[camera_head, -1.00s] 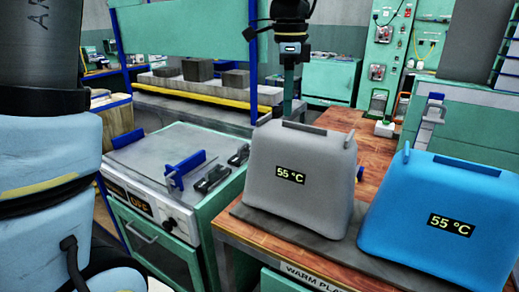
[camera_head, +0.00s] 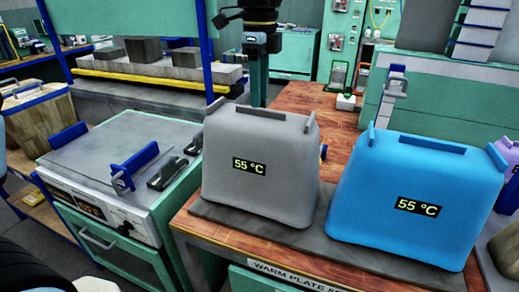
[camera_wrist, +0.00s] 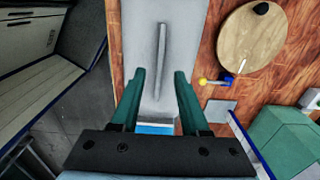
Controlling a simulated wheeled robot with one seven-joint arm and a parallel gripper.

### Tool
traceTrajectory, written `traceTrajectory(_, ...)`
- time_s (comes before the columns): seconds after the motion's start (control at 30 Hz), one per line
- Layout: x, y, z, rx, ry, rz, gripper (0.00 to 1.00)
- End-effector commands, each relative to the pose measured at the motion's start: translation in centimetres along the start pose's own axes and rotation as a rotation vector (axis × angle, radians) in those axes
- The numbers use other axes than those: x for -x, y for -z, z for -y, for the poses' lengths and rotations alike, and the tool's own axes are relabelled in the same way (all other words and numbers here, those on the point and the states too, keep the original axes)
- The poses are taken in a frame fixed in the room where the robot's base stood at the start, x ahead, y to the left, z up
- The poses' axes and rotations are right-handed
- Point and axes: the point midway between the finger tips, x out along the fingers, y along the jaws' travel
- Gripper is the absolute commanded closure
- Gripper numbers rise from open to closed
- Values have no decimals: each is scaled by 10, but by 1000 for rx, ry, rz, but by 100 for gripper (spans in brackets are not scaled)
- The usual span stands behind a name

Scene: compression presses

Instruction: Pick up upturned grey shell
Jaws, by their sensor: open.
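In the wrist view my gripper (camera_wrist: 159,74) is open, with two teal fingers apart and nothing held. A pale grey surface with a raised ridge (camera_wrist: 162,50), likely the shell's top, lies beyond and between the fingertips. I see no contact.
A blue shell (camera_head: 415,200), also marked 55 °C, stands close on the right on the same dark plate (camera_head: 225,218). A green cabinet (camera_head: 130,165) with blue and dark fittings stands left. The wrist view shows a round wooden board (camera_wrist: 251,45) and small yellow-blue item (camera_wrist: 205,81) on the bench.

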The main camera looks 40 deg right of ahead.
Motion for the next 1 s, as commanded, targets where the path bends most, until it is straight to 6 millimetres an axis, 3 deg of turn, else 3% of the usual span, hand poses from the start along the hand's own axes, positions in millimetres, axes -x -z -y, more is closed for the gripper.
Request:
traceTrajectory(0.2,-24,1,-1,-1,-2,0,55)
traceTrajectory(0.47,-27,0,-1,0,0,0,55)
traceTrajectory(0.87,-27,0,-1,0,0,0,100)
traceTrajectory(1.0,-27,0,-1,0,0,0,100)
